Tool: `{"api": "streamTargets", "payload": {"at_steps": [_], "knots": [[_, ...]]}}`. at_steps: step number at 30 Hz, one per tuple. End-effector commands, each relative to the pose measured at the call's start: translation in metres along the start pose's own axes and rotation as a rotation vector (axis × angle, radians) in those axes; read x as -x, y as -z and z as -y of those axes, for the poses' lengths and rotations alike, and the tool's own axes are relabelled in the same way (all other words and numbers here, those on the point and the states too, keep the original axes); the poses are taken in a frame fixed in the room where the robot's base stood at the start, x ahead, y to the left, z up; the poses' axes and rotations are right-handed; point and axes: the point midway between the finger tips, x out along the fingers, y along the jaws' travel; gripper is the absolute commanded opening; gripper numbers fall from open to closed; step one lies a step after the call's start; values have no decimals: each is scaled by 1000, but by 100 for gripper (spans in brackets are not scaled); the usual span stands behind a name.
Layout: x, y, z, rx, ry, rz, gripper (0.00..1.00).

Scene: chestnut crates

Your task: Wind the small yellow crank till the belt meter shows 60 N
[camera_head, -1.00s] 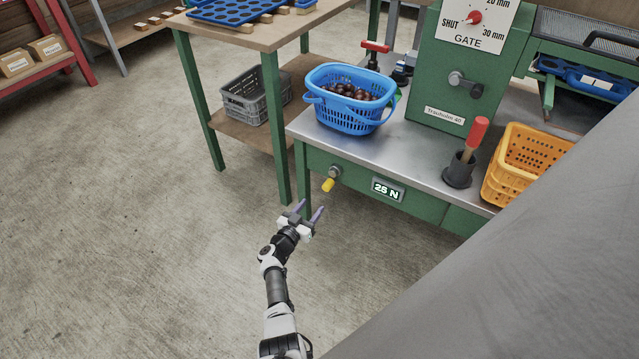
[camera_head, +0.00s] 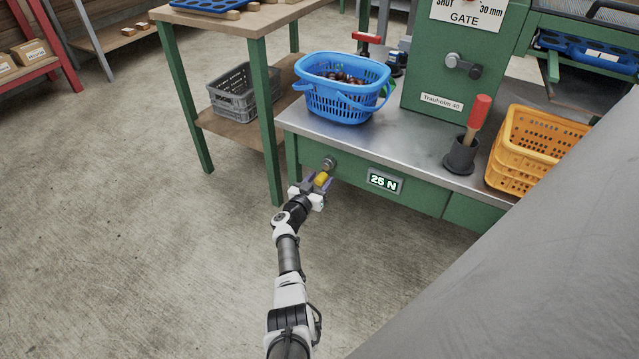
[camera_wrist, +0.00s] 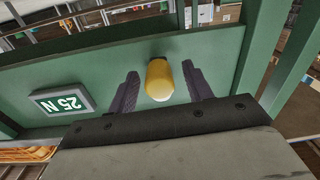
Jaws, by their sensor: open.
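The small yellow crank (camera_head: 322,179) sticks out from the green front panel of the machine bench, below a grey hub (camera_head: 329,163). The belt meter (camera_head: 385,181) to its right reads 25 N. My gripper (camera_head: 318,183) is open, with its two purple fingers on either side of the crank knob. In the wrist view the yellow knob (camera_wrist: 159,80) stands between the fingers, with a gap visible on each side. The meter (camera_wrist: 62,102) shows upside down there and also reads 25 N.
A blue basket (camera_head: 342,105) of chestnuts stands on the bench above the crank. An orange crate (camera_head: 536,150) and a red-handled tool in a dark cup (camera_head: 461,155) are farther right. A green table leg (camera_head: 268,135) stands left of the crank. The floor in front is clear.

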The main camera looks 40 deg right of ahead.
Motion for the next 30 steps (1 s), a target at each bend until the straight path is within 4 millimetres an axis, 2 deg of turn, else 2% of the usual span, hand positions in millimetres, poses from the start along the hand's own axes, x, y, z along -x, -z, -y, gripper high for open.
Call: {"api": "streamTargets", "payload": {"at_steps": [5,15,23,30], "knots": [[0,0,0,0,0,0,49],[0,0,0,0,0,0,6],[0,0,1,-28,0,0,6],[0,0,6,-148,0,-3,6]]}}
